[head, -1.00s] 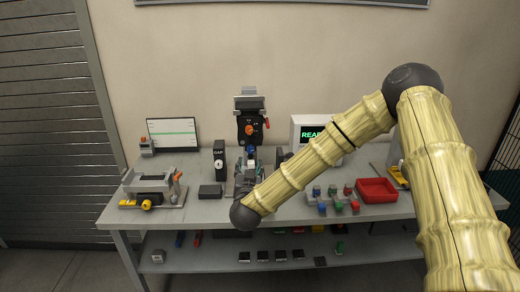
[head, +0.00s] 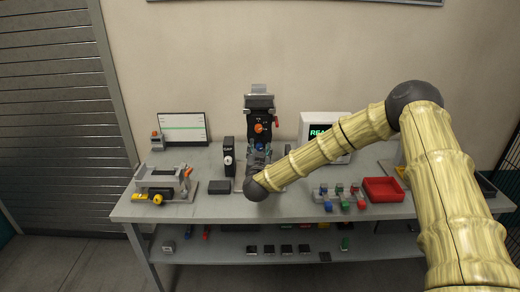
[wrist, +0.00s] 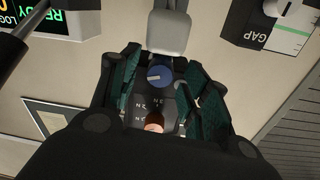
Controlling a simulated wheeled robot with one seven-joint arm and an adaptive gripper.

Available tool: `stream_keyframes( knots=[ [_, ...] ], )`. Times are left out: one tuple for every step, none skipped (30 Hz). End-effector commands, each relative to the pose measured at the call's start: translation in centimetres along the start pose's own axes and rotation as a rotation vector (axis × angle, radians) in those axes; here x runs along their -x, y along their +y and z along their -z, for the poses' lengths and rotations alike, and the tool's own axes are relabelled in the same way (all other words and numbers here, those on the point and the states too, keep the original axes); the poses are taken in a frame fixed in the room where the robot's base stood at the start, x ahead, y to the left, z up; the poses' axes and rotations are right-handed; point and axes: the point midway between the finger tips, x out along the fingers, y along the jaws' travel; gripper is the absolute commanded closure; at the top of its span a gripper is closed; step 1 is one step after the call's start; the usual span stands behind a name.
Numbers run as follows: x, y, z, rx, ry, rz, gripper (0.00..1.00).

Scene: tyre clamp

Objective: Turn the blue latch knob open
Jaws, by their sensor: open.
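In the wrist view, the blue latch knob (wrist: 159,76) is a round blue dial on a dark panel, with a light pointer mark on its face. My gripper (wrist: 160,82) is open, with one dark green padded finger on each side of the knob and visible gaps between. I cannot tell how far the fingertips are from the panel. In the head view, my gripper (head: 259,160) is in front of the lower part of the black clamp station (head: 260,108).
An orange knob (head: 258,128) is on the same station, above my gripper. A black gauge box marked GAP (head: 229,156) stands just left. A red tray (head: 383,190) and several coloured blocks are at right. A grey fixture with a yellow knob (head: 158,198) is at left.

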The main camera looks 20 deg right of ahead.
Motion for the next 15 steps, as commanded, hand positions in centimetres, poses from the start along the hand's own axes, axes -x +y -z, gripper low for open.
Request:
stream_keyframes(
  knots=[
    [-0.09,0.0,-0.01,0.0,0.0,0.0,0.53],
    [-0.12,0.01,-0.02,0.0,0.0,0.0,0.53],
    [-0.13,0.01,-0.03,0.0,0.0,0.0,0.53],
    [-0.13,0.01,-0.03,0.0,0.0,0.0,0.53],
    [-0.13,0.01,-0.04,0.0,0.0,0.0,0.53],
    [-0.13,0.02,-0.04,0.0,0.0,0.0,0.53],
    [-0.12,0.02,-0.04,0.0,0.0,0.0,0.53],
    [-0.12,0.02,-0.04,0.0,0.0,0.0,0.53],
    [-0.12,0.02,-0.04,0.0,0.0,0.0,0.57],
    [-0.12,0.03,-0.04,0.0,0.0,0.0,0.62],
    [-0.12,0.03,-0.03,0.0,0.0,0.0,0.68],
    [-0.11,0.03,-0.04,0.0,0.0,0.0,0.75],
    [-0.11,0.03,-0.03,0.0,0.0,0.0,0.81],
    [-0.11,0.04,-0.03,0.0,0.0,0.0,0.86],
    [-0.11,0.04,-0.03,0.0,0.0,0.0,0.93]
  ],
)
